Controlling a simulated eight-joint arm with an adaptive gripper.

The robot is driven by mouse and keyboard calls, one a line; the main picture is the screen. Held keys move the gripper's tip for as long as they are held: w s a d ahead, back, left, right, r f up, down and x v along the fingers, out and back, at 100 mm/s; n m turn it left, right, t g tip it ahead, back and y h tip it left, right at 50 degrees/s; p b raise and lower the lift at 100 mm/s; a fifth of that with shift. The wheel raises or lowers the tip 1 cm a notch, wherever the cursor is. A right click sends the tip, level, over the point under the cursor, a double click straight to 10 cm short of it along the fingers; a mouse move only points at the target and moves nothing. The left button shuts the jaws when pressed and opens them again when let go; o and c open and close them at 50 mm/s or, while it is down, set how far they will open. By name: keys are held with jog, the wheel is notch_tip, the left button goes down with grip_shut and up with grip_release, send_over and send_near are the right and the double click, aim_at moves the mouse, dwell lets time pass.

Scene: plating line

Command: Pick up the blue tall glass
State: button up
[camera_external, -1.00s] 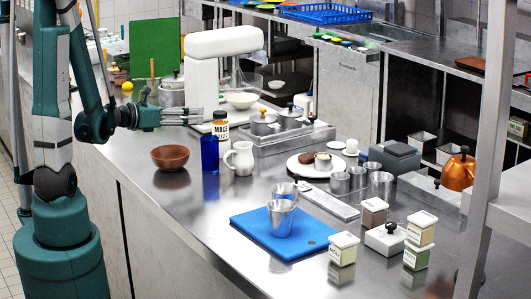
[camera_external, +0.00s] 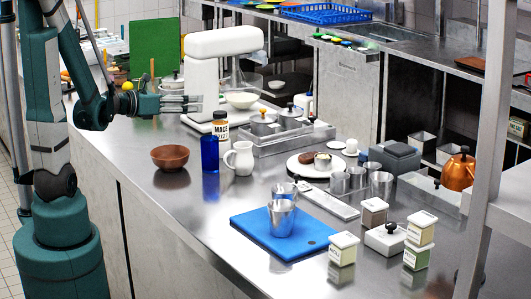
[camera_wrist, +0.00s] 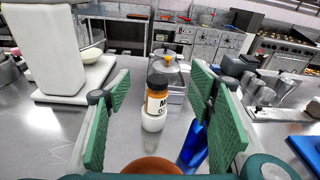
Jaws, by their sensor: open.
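The blue tall glass (camera_external: 210,153) stands upright on the steel counter, between the brown bowl and the white pitcher. In the wrist view the blue glass (camera_wrist: 194,146) shows at lower right, partly hidden behind my right finger. My gripper (camera_external: 200,103) is above the counter, behind and higher than the glass, and apart from it. In the wrist view my gripper (camera_wrist: 158,120) has its two green fingers spread wide with nothing held between them. The mace jar stands farther off in the gap between the fingers.
A brown bowl (camera_external: 170,157), a white pitcher (camera_external: 240,158) and the mace jar (camera_external: 220,125) stand close around the glass. A white stand mixer (camera_external: 203,75) is behind. A blue board (camera_external: 252,237) with metal cups lies to the right. The counter's front left is clear.

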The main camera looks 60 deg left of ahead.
jog(key=m+g+p, duration=1.4)
jog(key=m+g, duration=0.2)
jog(key=m, duration=0.1)
send_over(210, 154)
jog(key=w+a, duration=0.1)
jog(key=a, duration=0.2)
notch_tip(210, 154, down, 9)
jog(key=shift+w+y, duration=0.15)
jog(key=shift+y, duration=0.15)
jog(key=shift+d+f, duration=0.1)
jog(key=shift+f, duration=0.1)
jog(key=shift+f+b, duration=0.3)
jog(key=shift+f, duration=0.85)
